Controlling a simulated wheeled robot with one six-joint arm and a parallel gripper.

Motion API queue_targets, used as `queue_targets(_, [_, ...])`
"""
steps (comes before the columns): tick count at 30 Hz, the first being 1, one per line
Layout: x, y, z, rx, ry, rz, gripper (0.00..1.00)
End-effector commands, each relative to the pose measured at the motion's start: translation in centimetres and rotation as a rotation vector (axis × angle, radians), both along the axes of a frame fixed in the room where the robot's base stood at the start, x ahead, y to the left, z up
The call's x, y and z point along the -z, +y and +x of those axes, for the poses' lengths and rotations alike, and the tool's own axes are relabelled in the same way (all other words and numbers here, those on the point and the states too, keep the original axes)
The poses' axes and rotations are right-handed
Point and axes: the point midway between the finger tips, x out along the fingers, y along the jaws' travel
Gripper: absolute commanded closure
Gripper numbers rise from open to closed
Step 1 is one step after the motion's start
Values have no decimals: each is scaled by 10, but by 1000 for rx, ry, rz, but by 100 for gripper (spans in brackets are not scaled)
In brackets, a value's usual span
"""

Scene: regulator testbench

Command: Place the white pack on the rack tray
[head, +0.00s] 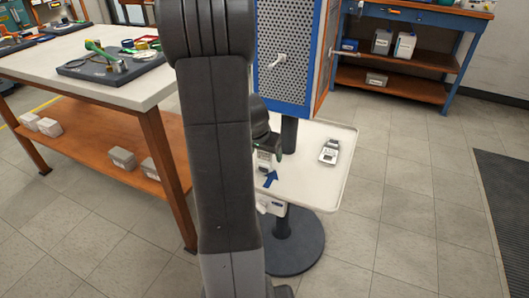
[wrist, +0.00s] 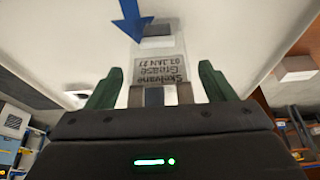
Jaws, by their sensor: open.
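The white pack (head: 264,167) is at the left part of the white rack tray (head: 310,188) in the head view, just below my gripper (head: 266,148). In the wrist view the pack (wrist: 160,72) is a pale pouch with a dark printed label reading "Skelvane Grease", upside down. It lies between and beyond the green fingers of my gripper (wrist: 160,90), which are open with gaps on both sides. I cannot tell whether the pack's underside touches the tray. My arm hides the tray's left side in the head view.
A blue arrow (head: 270,179) appears beside the pack. A grey-white device (head: 329,152) lies on the tray's right part. A perforated blue-framed panel (head: 288,55) rises behind the tray. A workbench (head: 95,92) stands left.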

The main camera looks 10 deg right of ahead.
Motion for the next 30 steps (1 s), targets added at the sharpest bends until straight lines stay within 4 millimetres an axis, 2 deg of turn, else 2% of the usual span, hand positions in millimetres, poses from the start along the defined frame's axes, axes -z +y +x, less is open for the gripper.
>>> queue_targets(5, [-7,0,0,0,0,0,24])
queue_targets(15, [-73,16,-21,-2,-5,-1,24])
queue_targets(21, [-102,23,-33,-1,-2,-1,24])
queue_targets(25, [-112,25,-37,-1,-2,-1,24])
queue_targets(30, [-114,26,-38,-1,0,0,24])
